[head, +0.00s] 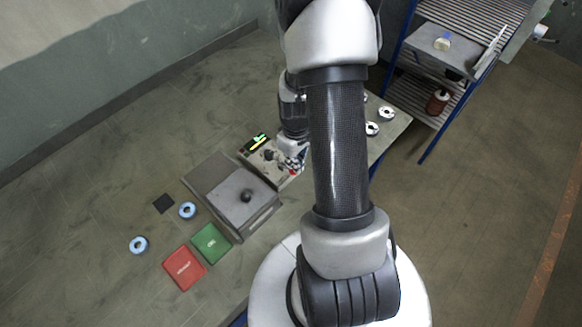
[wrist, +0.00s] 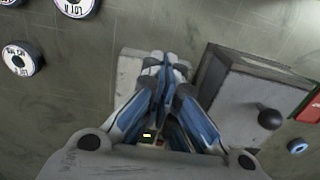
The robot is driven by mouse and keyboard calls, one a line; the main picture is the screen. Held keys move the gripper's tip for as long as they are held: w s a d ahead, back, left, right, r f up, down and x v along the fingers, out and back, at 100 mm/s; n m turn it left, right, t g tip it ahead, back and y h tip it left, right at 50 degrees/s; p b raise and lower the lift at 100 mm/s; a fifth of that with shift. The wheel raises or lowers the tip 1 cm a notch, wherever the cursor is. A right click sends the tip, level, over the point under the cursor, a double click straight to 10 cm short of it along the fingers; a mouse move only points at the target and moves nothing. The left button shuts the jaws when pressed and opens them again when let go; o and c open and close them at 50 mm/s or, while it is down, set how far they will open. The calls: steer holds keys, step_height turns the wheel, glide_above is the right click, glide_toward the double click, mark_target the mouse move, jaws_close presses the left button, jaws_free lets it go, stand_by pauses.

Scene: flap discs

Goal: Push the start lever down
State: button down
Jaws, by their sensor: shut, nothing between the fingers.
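A small pale device with a lit green-yellow display (head: 258,143) stands on the table. It carries a small dark knob-like part (head: 269,155), which may be the start lever; I cannot tell for sure. My gripper (head: 293,166) is at the device's right side, pointing down, partly behind my own arm. In the wrist view my gripper (wrist: 165,62) is shut and empty, its fingertips over a pale grey part (wrist: 128,72) of the device. I cannot tell whether they touch it. The fingers hide much of the device, and a bit of its yellow display (wrist: 147,135) shows between them.
A grey box (head: 217,181) with a black knob (head: 246,196) stands close beside the device. A green tray (head: 211,243), a red tray (head: 184,268) and blue-rimmed discs (head: 139,245) lie nearer the left. White labelled discs (head: 372,128) lie right. A shelf rack (head: 437,62) stands behind.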

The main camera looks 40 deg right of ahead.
step_height(320, 180, up, 9)
steer(key=p, duration=0.6)
steer(key=shift+p, duration=0.35)
stand_by(1.2)
